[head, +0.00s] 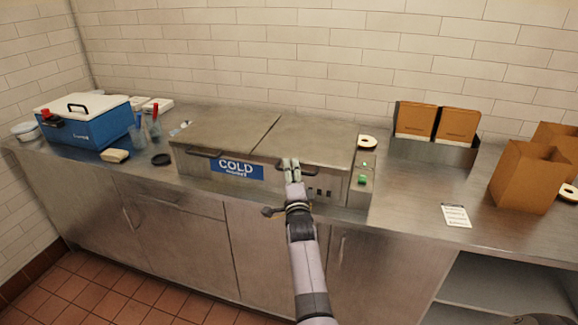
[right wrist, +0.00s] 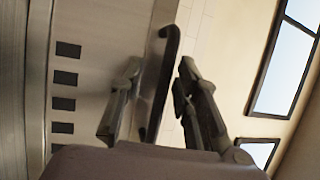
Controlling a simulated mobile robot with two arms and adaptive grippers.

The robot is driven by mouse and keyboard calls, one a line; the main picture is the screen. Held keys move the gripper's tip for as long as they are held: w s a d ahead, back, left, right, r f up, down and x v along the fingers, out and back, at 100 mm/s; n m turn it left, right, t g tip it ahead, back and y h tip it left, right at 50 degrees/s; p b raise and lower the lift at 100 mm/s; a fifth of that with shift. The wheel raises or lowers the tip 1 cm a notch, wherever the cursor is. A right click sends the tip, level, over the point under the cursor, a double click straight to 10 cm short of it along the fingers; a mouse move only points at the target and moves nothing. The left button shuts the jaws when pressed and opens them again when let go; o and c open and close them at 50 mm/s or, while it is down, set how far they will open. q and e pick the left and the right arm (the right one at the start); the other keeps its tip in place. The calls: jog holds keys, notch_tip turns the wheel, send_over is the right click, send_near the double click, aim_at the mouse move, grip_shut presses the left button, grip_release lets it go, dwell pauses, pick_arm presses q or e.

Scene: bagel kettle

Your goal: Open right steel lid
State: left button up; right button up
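The right steel lid (head: 314,140) lies flat and closed on the steel cold unit (head: 331,186), beside the closed left lid (head: 226,131). Its dark bar handle (head: 308,171) runs along the front edge. My right gripper (head: 291,164) is at the left part of this handle and hides some of it. In the right wrist view the handle (right wrist: 166,50) passes between the two open fingers (right wrist: 160,75), with a visible gap on each side. My left gripper is not in view.
A blue cooler (head: 88,127) stands at the left, with cups near it. Brown bags (head: 527,178) stand at the right, near a small white card (head: 456,215). The space above the lids is clear.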

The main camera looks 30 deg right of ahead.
jog(key=shift+s+r, duration=0.15)
grip_shut()
dwell(0.8)
